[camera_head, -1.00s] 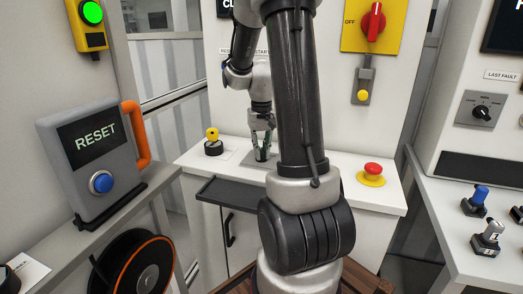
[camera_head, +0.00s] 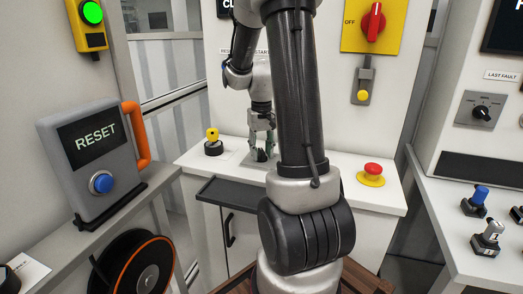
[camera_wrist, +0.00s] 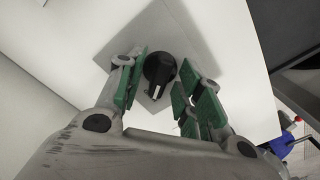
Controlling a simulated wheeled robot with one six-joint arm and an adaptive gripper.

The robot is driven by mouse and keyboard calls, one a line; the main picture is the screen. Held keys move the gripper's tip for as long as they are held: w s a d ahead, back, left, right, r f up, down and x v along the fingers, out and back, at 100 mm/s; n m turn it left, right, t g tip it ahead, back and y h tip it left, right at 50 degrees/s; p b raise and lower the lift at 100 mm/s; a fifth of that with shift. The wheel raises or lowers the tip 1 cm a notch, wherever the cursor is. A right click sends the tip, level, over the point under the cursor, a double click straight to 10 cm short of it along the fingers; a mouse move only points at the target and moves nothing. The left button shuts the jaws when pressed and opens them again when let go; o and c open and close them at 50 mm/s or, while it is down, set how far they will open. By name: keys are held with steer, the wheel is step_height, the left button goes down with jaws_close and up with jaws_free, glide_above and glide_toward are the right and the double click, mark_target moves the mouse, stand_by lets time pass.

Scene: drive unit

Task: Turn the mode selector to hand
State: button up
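The mode selector seems to be the black round knob (camera_wrist: 160,68) with a light pointer mark, on a grey plate (camera_wrist: 112,62) in the wrist view. The mark faces the lower side of that view; its position label cannot be read. In the head view a small dark part of the knob (camera_head: 261,156) shows under my gripper (camera_head: 262,146). In the wrist view my gripper (camera_wrist: 155,90) is open, its green-padded fingers on either side of the knob. A gap shows between knob and right finger; the left finger is close, and contact cannot be told.
A yellow-topped black switch (camera_head: 212,142) stands left of my gripper and a red mushroom button (camera_head: 371,172) right, on the white desk. A dark tray (camera_head: 245,192) juts from its front. A red rotary switch (camera_head: 373,22) and another selector dial (camera_head: 482,112) are on panels.

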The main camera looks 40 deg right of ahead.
mark_target(261, 150)
step_height(261, 150, up, 12)
stand_by(0.6)
stand_by(0.4)
steer(key=s+a+r+n+t, duration=0.2)
steer(key=s+a+n+t, duration=0.2)
steer(key=s+a, duration=1.1)
steer(key=shift+s+a+r+n, duration=0.15)
steer(key=shift+s+r+n, duration=0.25)
steer(key=shift+s, duration=0.2)
